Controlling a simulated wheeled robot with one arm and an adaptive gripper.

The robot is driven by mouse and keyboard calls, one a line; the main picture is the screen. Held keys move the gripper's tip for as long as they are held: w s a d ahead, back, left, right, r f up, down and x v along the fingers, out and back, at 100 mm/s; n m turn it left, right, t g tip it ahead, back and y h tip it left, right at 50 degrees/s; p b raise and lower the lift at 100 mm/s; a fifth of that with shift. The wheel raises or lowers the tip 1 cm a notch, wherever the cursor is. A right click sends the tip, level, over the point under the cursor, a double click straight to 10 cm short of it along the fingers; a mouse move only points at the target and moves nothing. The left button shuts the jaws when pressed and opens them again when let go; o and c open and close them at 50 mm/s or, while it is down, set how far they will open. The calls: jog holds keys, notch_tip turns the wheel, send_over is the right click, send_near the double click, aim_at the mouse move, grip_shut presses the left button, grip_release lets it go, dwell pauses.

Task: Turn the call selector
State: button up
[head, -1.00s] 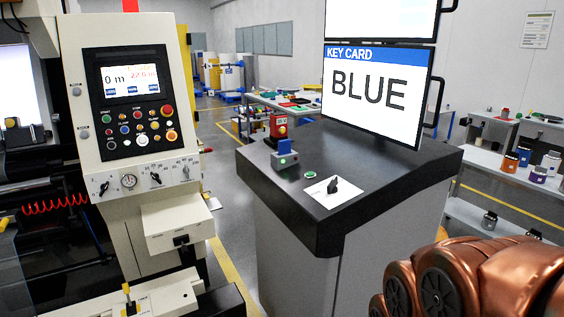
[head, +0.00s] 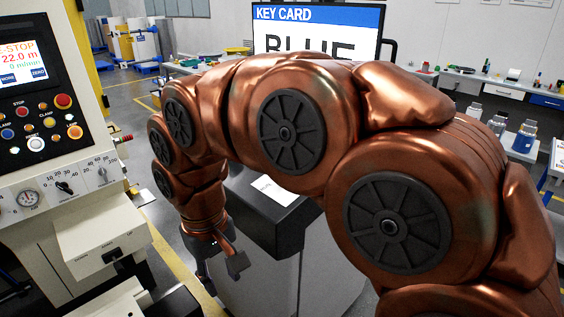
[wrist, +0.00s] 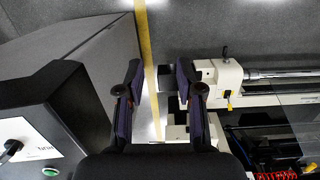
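The call selector is a black rotary knob (wrist: 12,147) on a white plate (wrist: 32,140) with small, unreadable print. It is at the lower left edge of the wrist view, on the dark top of a console (wrist: 58,90). In the head view only a corner of the white plate (head: 273,190) shows; my arm hides the knob. My gripper (head: 222,272) points down beside the console's front left side, apart from it. The wrist view shows its two fingers (wrist: 158,75) spread with nothing between them. The selector lies to the left of the gripper there.
A green button (wrist: 50,171) sits near the plate. A screen (head: 318,14) reading KEY CARD, BLUE stands behind my arm. A cream machine with a control panel (head: 40,110) is at the left. Floor with a yellow line (head: 165,245) lies between machine and console.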

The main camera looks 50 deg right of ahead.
jog(key=w+d+r+m+p, duration=0.2)
jog(key=w+d+r+m, duration=0.2)
jog(key=w+d+r, duration=0.7)
jog(key=w+d+m, duration=0.1)
jog(key=d+m, duration=0.1)
jog(key=d, duration=0.4)
jog(key=d+m+p, duration=0.1)
jog(key=d+m, duration=0.2)
jog(key=d, duration=0.4)
jog(key=w+d+m+p, duration=0.1)
jog(key=d+m, duration=0.1)
jog(key=d, duration=0.4)
jog(key=shift+w+d+f, duration=0.15)
jog(key=shift+w+f, duration=0.2)
jog(key=shift+s+f+p, duration=0.2)
jog(key=shift+f+p, duration=0.95)
jog(key=shift+f, duration=2.55)
grip_shut()
